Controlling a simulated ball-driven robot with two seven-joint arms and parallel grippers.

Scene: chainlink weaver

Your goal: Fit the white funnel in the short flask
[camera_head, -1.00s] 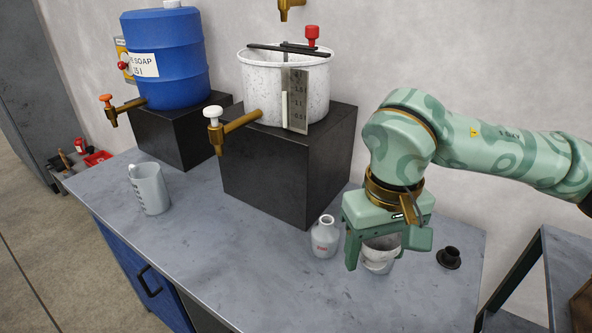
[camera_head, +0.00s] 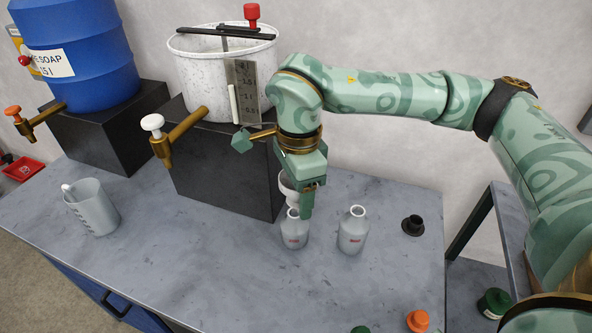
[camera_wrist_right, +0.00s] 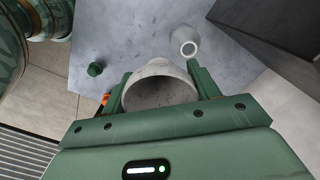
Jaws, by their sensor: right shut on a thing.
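The white funnel (camera_head: 287,190) is held by my right gripper (camera_head: 298,196), which is shut on it. Its spout end is close to the mouth of the left flask (camera_head: 294,234) in the head view. I cannot tell whether the spout is inside the neck or just behind it. A second flask (camera_head: 353,233) stands upright to the right, its mouth open and empty. The left flask looks a little shorter. In the wrist view the wide funnel rim (camera_wrist_right: 160,92) sits between the fingers, and one flask (camera_wrist_right: 184,41) shows beyond it. My left gripper is not in view.
A dark block (camera_head: 222,165) carrying a white speckled tank (camera_head: 205,85) with a brass tap (camera_head: 180,135) stands close behind, left of the gripper. A grey jug (camera_head: 93,208) is at left. A black stopper (camera_head: 413,225) stands right. The front middle of the counter is clear.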

